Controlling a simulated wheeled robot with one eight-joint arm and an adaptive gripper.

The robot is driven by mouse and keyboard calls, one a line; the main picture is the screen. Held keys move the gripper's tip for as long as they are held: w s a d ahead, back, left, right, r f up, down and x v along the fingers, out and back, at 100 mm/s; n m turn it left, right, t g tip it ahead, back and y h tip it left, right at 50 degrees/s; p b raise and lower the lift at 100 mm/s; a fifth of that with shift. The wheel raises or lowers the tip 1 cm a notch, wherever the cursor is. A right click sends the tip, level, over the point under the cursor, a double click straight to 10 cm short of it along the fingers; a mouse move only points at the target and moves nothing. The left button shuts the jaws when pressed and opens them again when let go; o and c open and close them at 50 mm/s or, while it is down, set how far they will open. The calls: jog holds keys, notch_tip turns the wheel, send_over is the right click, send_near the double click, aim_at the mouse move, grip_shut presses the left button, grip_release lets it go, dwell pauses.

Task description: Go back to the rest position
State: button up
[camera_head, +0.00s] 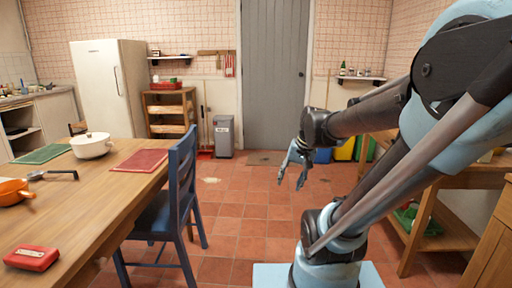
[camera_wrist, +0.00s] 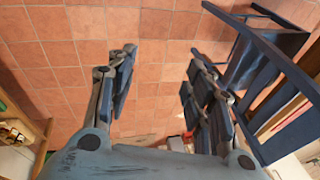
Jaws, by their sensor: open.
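My gripper (camera_head: 291,176) hangs in the air at the middle of the head view, pointing down over the red tiled floor. It stands right of the blue chair (camera_head: 181,187) and in front of the grey door (camera_head: 275,75). In the wrist view my gripper (camera_wrist: 155,88) is open, with its two fingers wide apart. Only floor tiles show between the fingers, so it is empty. The blue chair (camera_wrist: 262,60) shows at the right of the wrist view, past the right finger.
A wooden table (camera_head: 100,205) on the left bears a white pot (camera_head: 91,145), an orange pan (camera_head: 14,192) and a red box (camera_head: 32,257). A wooden bench (camera_head: 447,235) stands at the right. Open floor (camera_head: 238,215) lies between chair and arm. A grey bin (camera_head: 223,136) stands behind.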

jog(key=s+d+f+n+h, duration=0.2)
jog(key=s+d+f, duration=0.4)
jog(key=s, duration=0.4)
jog(key=shift+s+d+h, duration=0.25)
jog(key=shift+d+h, duration=0.05)
dwell(0.4)
